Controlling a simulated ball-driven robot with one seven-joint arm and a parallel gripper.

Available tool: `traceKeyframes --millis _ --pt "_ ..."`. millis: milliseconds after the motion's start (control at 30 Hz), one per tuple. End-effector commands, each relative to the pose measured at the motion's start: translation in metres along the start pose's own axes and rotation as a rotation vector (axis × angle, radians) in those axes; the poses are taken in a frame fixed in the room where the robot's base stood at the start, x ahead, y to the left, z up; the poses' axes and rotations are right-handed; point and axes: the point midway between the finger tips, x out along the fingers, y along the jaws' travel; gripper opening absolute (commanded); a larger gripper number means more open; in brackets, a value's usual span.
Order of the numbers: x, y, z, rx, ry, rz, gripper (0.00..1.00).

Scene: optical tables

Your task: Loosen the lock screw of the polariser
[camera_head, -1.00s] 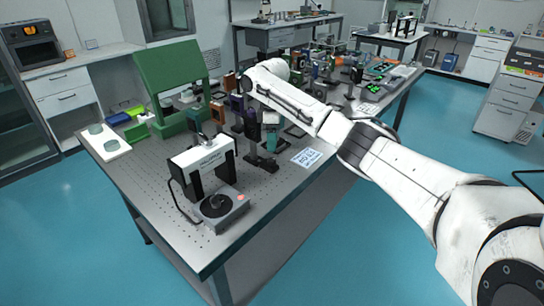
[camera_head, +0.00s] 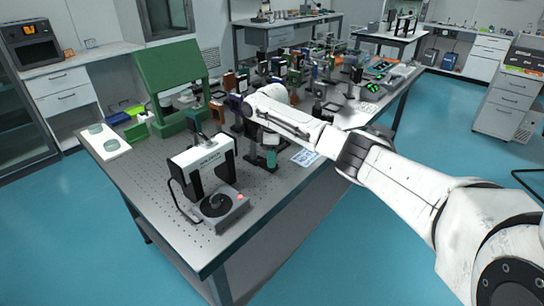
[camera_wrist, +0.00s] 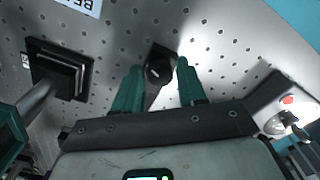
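My gripper (camera_wrist: 154,74) is open, with its two teal fingers spread and pointing at the tabletop in the wrist view. Between and beyond the fingertips is a black round screw head (camera_wrist: 155,73) with a pale mark, on a small dark base. I see no contact between fingers and screw. I cannot tell for sure that this is the polariser's lock screw, and no polariser is clearly recognisable. In the head view my gripper (camera_head: 270,156) hangs over the table's middle, behind the white-and-black device.
The perforated table (camera_head: 150,180) carries the white-and-black device (camera_head: 205,160), a grey control box (camera_head: 222,206) with a red button and a green stand (camera_head: 172,80). In the wrist view a square black base (camera_wrist: 62,68) with a post (camera_wrist: 36,106) stands close at left.

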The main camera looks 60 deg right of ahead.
Motion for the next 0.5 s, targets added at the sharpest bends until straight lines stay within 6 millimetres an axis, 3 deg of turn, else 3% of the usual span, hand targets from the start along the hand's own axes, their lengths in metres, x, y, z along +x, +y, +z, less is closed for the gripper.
traceKeyframes --millis 67,400,500 --pt "-0.0002 0.0 -0.0001 0.0 0.0 0.0 0.33" --pt "-0.0004 0.0 0.0 0.0 0.0 0.0 0.0" --pt "-0.0006 -0.0001 -0.0001 0.002 0.0 0.0 0.0"
